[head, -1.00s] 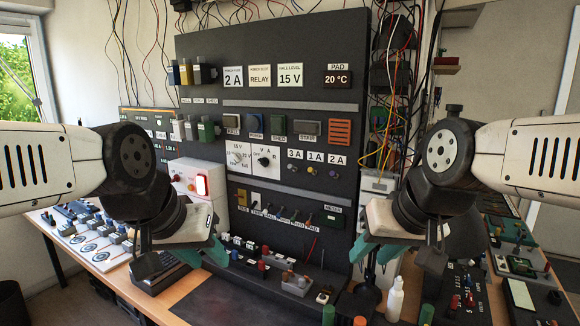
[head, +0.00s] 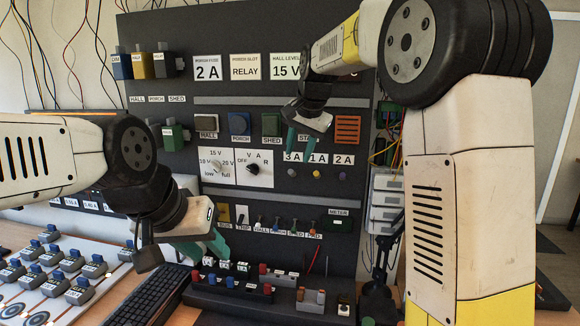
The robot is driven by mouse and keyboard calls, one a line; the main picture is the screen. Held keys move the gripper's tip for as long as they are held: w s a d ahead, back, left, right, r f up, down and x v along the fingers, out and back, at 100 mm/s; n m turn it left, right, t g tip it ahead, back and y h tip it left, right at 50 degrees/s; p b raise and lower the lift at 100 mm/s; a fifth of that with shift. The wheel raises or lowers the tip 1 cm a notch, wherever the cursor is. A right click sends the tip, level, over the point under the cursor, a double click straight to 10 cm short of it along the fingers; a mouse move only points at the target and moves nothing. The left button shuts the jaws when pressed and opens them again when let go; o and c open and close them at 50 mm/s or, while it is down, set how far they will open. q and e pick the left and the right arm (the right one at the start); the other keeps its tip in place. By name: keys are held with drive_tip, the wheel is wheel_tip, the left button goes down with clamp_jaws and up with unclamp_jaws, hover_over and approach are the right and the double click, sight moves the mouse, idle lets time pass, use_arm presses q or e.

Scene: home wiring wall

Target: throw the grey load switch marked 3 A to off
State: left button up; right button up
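The grey load switch (head: 291,173) is a small knob under its label 3 A (head: 293,157) on the dark wiring wall, in the head view. It is too small to tell which way it is thrown. My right gripper (head: 299,140) is in front of the wall, its teal fingers pointing down just above the 3 A and 1 A labels. It looks open and empty, and it appears apart from the switch. My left gripper (head: 205,247) is at the lower left, in front of the wall's lower part. Its teal fingers look apart and empty.
A rotary selector (head: 252,169) is to the left, and an orange vent (head: 347,130) is at the upper right. A keyboard (head: 150,296) lies on the table.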

sight(292, 173)
drive_tip(key=x, duration=0.8)
drive_tip(key=shift+w+a+r, duration=0.2)
drive_tip(key=shift+w+a, duration=0.1)
drive_tip(key=shift+w, duration=0.1)
drive_tip(key=shift+c, duration=0.5)
clamp_jaws()
